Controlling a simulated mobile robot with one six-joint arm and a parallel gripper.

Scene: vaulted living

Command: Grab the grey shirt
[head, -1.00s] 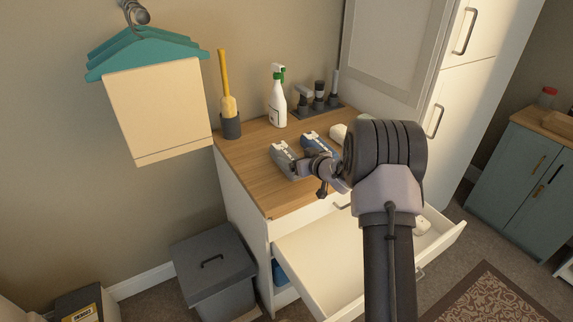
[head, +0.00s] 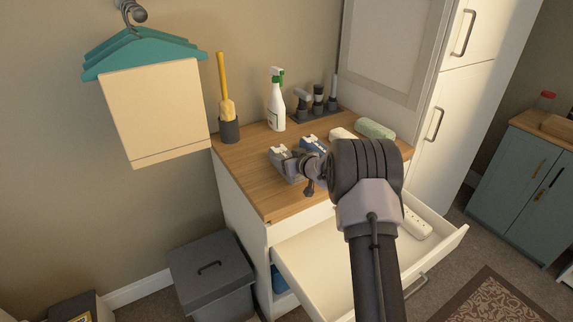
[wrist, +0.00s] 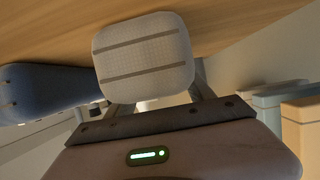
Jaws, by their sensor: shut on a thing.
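The grey shirt (head: 280,163) is a folded bundle at the front left part of the wooden counter top. It also shows in the wrist view as a pale grey, rounded block with two darker stripes (wrist: 143,55). My gripper (head: 299,166) is at its right side, shut on the shirt, with fingers around its near end in the wrist view (wrist: 155,101). Whether the shirt is clear of the wood cannot be told. My arm comes in from the lower right and hides part of the counter's front.
A blue folded bundle (head: 314,145) lies close beside the shirt, with white (head: 342,134) and green (head: 375,129) bundles further right. A spray bottle (head: 276,105) and duster holder (head: 229,131) stand behind. The drawer (head: 310,262) below is open, holding a power strip (head: 416,223).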

